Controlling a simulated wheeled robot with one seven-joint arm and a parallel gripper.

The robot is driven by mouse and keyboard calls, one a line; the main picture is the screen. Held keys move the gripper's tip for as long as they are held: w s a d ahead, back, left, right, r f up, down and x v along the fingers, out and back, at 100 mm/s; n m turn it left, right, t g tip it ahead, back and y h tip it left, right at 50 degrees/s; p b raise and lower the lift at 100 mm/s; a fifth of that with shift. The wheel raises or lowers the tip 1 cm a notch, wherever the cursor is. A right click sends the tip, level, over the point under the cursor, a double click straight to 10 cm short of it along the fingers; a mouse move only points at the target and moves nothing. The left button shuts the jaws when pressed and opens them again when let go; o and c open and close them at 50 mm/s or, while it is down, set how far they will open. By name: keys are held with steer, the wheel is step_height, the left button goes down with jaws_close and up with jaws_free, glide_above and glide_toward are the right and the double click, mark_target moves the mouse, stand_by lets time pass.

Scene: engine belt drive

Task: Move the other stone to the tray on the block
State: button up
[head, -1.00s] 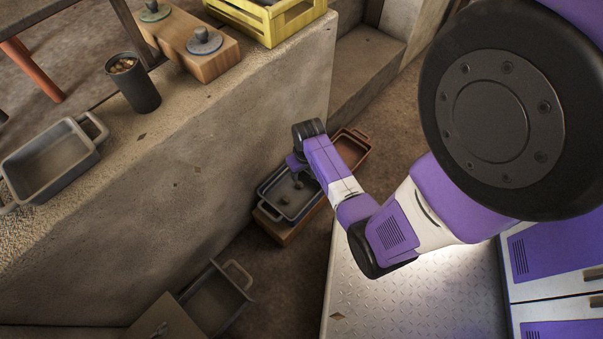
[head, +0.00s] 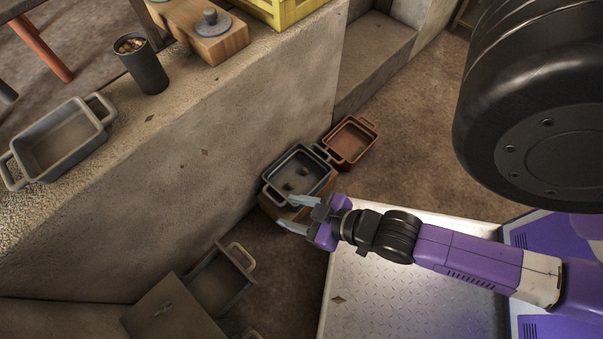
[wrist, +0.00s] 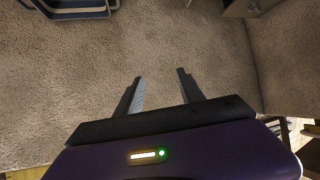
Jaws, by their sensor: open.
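A dark blue-grey tray (head: 297,154) sits on a wooden block (head: 269,207) on the floor by the low wall. Two small dark stones lie in it, one nearer (head: 289,187) and one farther (head: 304,171). My gripper (head: 291,212) is open and empty, its fingers in front of the block's near end in the head view. In the wrist view, my gripper (wrist: 160,75) has bare floor between its fingers, and part of a tray (wrist: 75,12) shows at the top left. No other stone is visible.
A brown tray (head: 349,141) stands beyond the blue-grey one. A grey tray (head: 62,141) and a dark cup (head: 148,72) stand on the wall top (head: 200,92). Another bin (head: 222,283) lies at the lower left. Floor between is clear.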

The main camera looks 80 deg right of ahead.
steer(key=s+a+r+n+t+y, duration=0.1)
steer(key=a+r+t, duration=0.1)
steer(key=r, duration=0.6)
steer(key=s+a+r+n+t+y, duration=0.1)
steer(key=s+a+r, duration=0.1)
steer(key=r, duration=0.5)
steer(key=shift+a+r+t+y, duration=0.4)
steer(key=shift+a, duration=0.15)
